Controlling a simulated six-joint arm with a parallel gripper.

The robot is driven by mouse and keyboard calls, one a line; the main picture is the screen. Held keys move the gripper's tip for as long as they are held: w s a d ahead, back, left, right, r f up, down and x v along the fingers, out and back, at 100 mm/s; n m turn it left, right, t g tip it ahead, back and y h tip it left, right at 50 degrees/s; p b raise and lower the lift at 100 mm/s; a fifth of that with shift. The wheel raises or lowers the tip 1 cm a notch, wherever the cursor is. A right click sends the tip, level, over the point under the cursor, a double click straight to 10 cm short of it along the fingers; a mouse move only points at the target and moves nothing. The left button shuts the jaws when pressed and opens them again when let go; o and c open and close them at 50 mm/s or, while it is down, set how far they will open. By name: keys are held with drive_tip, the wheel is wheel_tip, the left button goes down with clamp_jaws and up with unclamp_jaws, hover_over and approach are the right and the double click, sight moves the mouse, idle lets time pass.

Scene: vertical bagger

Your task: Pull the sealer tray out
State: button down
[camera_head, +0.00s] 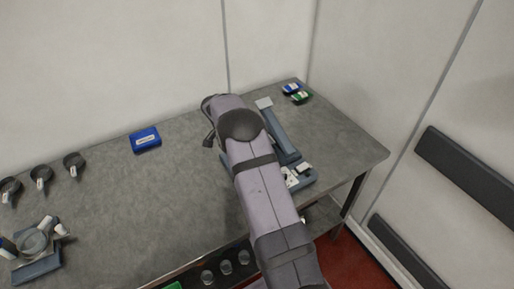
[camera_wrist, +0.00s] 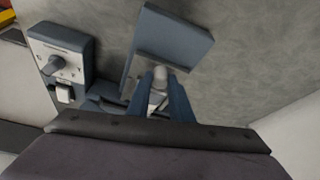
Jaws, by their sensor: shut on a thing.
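The sealer is a slate-blue machine; in the head view its long arm (camera_head: 280,130) and white control panel (camera_head: 291,178) show to the right of my arm. In the wrist view its panel with a grey knob (camera_wrist: 60,58) is at the left. The sealer tray (camera_wrist: 178,35) appears as a flat slate-blue plate at the top middle of the wrist view. My gripper (camera_wrist: 163,88) is shut on a pale rounded handle (camera_wrist: 159,76) at the tray's near edge. In the head view my arm hides the gripper and most of the tray.
A blue box (camera_head: 145,139) lies on the grey table (camera_head: 140,205), left of my arm. Blue and green packs (camera_head: 297,93) lie at the far right corner. Several dark round cups (camera_head: 74,160) and a scale-like device (camera_head: 36,248) are at the left. The table's middle left is clear.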

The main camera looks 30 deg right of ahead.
drive_tip(key=shift+a+b, duration=0.75)
drive_tip(key=shift+a, duration=1.85)
drive_tip(key=shift+a+b, duration=0.35)
drive_tip(key=shift+a, duration=0.2)
drive_tip(key=c, duration=1.4)
unclamp_jaws()
drive_tip(key=shift+c, duration=0.2)
drive_tip(key=shift+r, duration=0.15)
drive_tip(key=p+v, duration=0.1)
drive_tip(key=v, duration=0.3)
drive_tip(key=shift+a+r+p, duration=0.15)
drive_tip(key=shift+r+p, duration=0.15)
drive_tip(key=shift+p, duration=0.1)
